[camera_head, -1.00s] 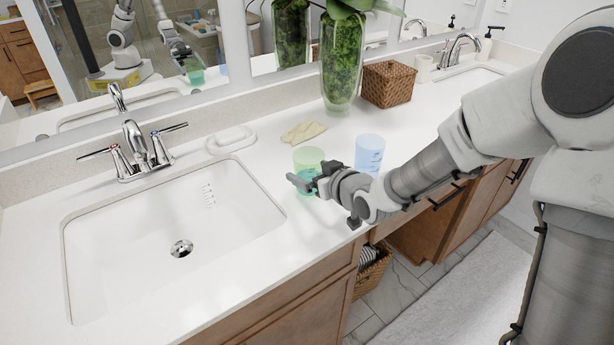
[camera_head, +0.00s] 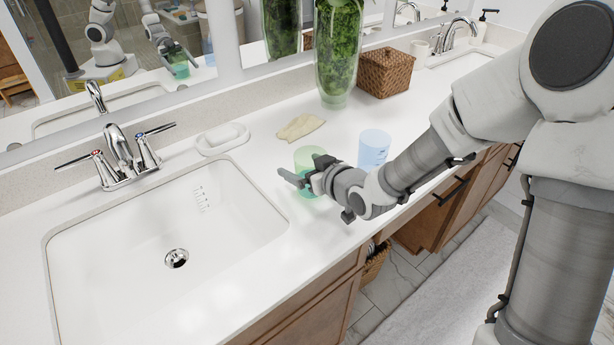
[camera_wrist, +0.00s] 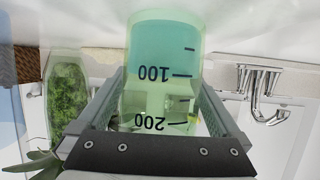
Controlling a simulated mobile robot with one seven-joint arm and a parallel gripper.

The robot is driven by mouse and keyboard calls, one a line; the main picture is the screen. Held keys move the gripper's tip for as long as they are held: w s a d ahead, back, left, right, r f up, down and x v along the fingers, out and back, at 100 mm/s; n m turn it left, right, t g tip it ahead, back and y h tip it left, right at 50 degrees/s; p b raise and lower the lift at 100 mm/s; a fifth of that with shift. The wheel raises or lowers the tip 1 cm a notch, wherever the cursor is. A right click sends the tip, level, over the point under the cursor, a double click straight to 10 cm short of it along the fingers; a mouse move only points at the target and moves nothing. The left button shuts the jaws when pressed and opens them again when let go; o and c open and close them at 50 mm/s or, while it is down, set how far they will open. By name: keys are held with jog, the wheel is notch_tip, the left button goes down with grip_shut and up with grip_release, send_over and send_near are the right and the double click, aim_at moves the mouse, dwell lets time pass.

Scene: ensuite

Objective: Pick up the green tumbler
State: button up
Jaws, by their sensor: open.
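The green tumbler (camera_head: 309,158) is a clear green cup standing upright on the white counter, to the right of the sink. It also shows large in the wrist view (camera_wrist: 164,62), upside down in the picture, with marks reading 100 and 200 and a bluer band toward its base. My gripper (camera_head: 297,177) is open at the tumbler, hiding part of its lower side. In the wrist view my gripper's fingers (camera_wrist: 163,100) lie on either side of the tumbler. Whether they touch it cannot be told.
A blue tumbler (camera_head: 373,150) stands close behind my wrist, to the right. A beige cloth (camera_head: 300,127), a soap dish (camera_head: 222,139), a glass vase (camera_head: 337,60) and a wicker box (camera_head: 385,72) sit farther back. The sink (camera_head: 130,262) is to the left.

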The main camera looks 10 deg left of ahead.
jog(key=shift+c, duration=0.2)
jog(key=c, duration=1.2)
jog(key=shift+c, duration=0.5)
jog(key=shift+r, duration=0.15)
